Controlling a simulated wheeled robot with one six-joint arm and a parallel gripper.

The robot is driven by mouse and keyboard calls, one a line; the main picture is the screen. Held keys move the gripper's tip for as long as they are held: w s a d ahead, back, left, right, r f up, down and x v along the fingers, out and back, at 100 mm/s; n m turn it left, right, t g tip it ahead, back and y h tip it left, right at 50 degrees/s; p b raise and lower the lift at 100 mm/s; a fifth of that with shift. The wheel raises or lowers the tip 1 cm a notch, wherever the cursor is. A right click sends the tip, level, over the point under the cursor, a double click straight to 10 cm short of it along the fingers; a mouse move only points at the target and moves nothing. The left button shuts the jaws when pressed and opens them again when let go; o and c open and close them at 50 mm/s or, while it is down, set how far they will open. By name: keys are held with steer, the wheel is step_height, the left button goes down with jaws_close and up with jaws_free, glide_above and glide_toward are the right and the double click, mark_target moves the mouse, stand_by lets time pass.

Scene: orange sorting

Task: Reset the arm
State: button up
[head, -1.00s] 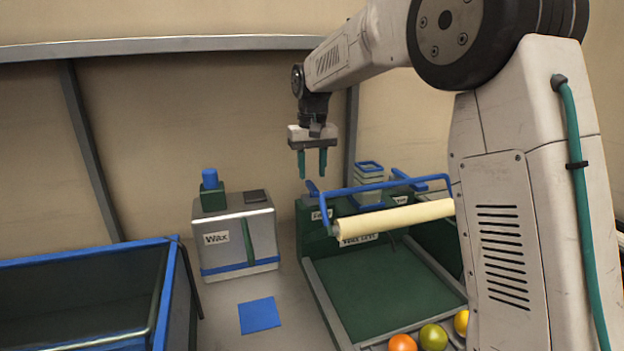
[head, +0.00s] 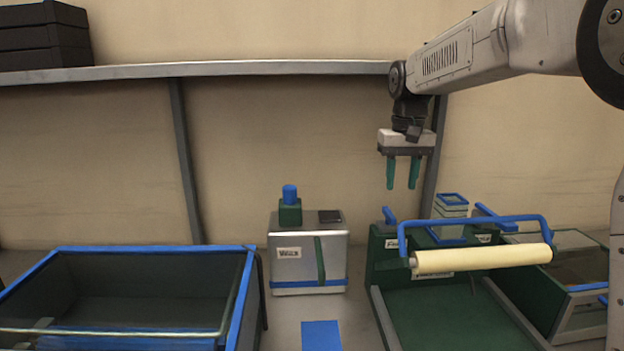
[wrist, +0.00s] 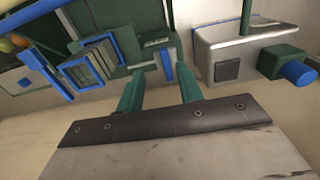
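My gripper (head: 402,174) hangs in the air, fingers pointing down, above the back of the green machine with the cream roller. Its two green fingers are apart with nothing between them. In the wrist view the fingers (wrist: 160,95) also stand apart and empty. The arm reaches in from the right side of the head view.
A metal wax box (head: 308,262) with a blue-capped top stands left of the green machine (head: 440,318) and its roller (head: 482,261). A dark blue-rimmed bin (head: 150,249) is at the left. A blue square (head: 321,336) lies on the counter. A metal shelf (head: 230,69) runs behind.

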steer(key=s+d+r, duration=0.1)
steer(key=s+d, duration=0.1)
steer(key=s, duration=1.9)
steer(key=s+f, duration=0.4)
steer(key=s, duration=0.4)
steer(key=s+f+t, duration=0.1)
steer(key=s+f, duration=0.3)
steer(key=s, duration=0.5)
steer(key=shift+d+f, duration=0.3)
steer(key=shift+f, duration=0.05)
